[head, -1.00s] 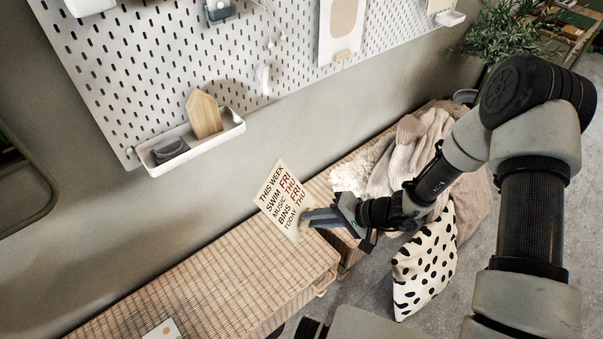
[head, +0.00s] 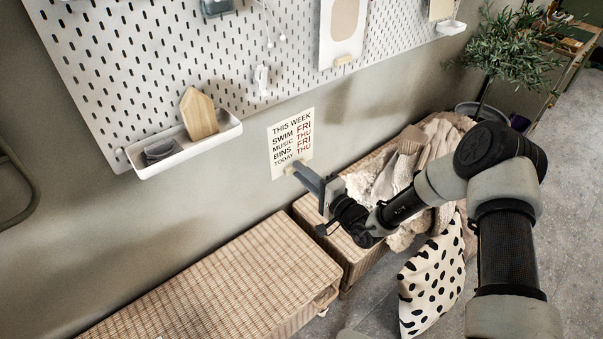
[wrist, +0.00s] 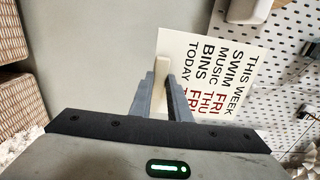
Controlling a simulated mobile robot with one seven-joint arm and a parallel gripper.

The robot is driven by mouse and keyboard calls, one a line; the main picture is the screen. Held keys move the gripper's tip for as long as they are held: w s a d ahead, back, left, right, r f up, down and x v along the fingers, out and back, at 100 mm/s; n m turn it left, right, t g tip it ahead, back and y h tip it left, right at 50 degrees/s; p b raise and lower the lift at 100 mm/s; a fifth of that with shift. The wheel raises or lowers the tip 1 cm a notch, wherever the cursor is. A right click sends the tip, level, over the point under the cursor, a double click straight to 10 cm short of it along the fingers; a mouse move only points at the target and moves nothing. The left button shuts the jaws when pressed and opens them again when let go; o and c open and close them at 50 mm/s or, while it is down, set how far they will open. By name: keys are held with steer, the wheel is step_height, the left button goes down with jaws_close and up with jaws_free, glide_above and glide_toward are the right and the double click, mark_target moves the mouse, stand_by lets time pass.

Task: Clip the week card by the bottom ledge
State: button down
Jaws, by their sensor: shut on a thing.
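The week card (head: 291,145) is cream with black and red print, held nearly upright just below the pegboard's lower edge in the head view. It also shows in the wrist view (wrist: 203,62), turned sideways. A small pale clip (wrist: 162,72) grips its bottom edge. My gripper (head: 301,174) is shut on this clip; its fingertips hide part of it in the wrist view (wrist: 164,88). The white ledge (head: 187,152) at the pegboard's bottom left is left of the card and apart from it. I cannot tell the card's gap to the wall.
The ledge holds a wooden house shape (head: 198,113) and a grey item (head: 160,151). The white pegboard (head: 155,70) carries another clipped card (head: 342,30) and a hook (head: 262,80). Below are a wicker bench (head: 215,285), blankets, a spotted cushion (head: 432,285) and a plant (head: 515,55).

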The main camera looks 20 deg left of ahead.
steer(key=b+x, duration=0.5)
steer(key=x, duration=0.7)
steer(key=shift+b, duration=0.4)
steer(key=shift+s, duration=0.1)
stand_by(1.2)
steer(key=shift+r+p, duration=0.75)
steer(key=shift+r, duration=1.1)
steer(key=c, duration=1.6)
jaws_free()
